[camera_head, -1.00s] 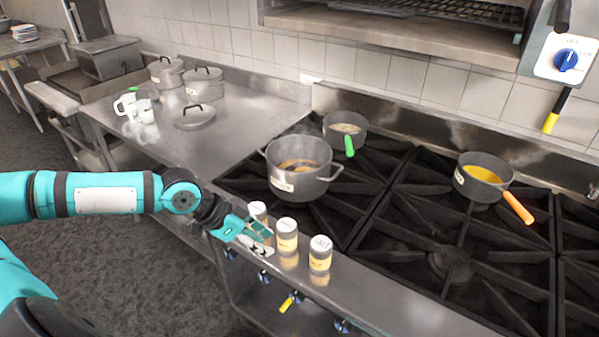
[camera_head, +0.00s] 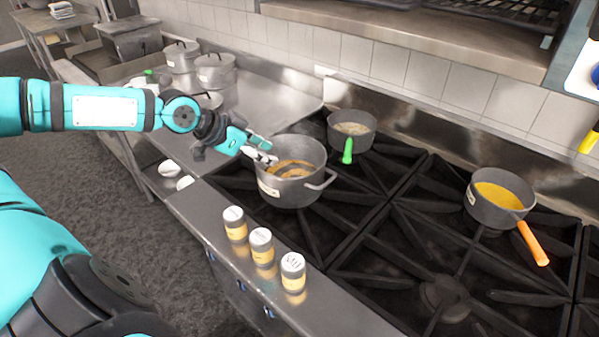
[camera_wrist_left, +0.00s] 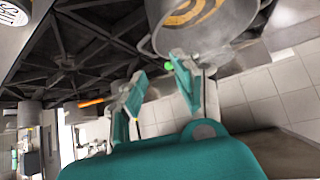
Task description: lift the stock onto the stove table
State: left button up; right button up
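A grey two-handled pot (camera_head: 290,190) with brown content stands on the stove grates. Its label is too small to read, so I cannot confirm that it is the stock. My left gripper (camera_head: 265,150) is at its left rim, hiding the handle on that side; the right handle shows. In the left wrist view the pot (camera_wrist_left: 208,42) is just beyond the open, empty fingers (camera_wrist_left: 156,70). I cannot tell whether they touch it. A steel table (camera_head: 272,104) adjoins the stove on the left, partly behind my arm. My right gripper is out of view.
Three shakers (camera_head: 263,248) stand on the front ledge. A small pan (camera_head: 350,132) with a green handle is behind the pot; an orange-handled pan (camera_head: 497,207) is farther right. Lidded pots (camera_head: 215,75) stand at the table's back. The table's right part looks clear.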

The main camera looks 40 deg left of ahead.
aim_at(306, 175)
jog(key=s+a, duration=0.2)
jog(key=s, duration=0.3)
pick_arm(q)
jog(key=p+x, duration=0.1)
jog(key=x, duration=1)
jog(key=shift+s, duration=0.15)
jog(key=shift+w+d+f+p, duration=0.25)
jog(key=shift+w+d+p, duration=0.05)
jog(key=shift+p, duration=0.15)
jog(key=p+x, duration=0.1)
jog(key=x, duration=0.2)
jog(key=shift+w+d, duration=0.2)
jog(key=shift+d, duration=0.05)
jog(key=shift+w+f+p, duration=0.3)
jog(key=shift+f, duration=0.15)
jog(key=shift+s, duration=0.1)
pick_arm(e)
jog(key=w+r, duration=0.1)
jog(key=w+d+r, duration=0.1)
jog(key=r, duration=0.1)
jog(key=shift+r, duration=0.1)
pick_arm(q)
grip_shut()
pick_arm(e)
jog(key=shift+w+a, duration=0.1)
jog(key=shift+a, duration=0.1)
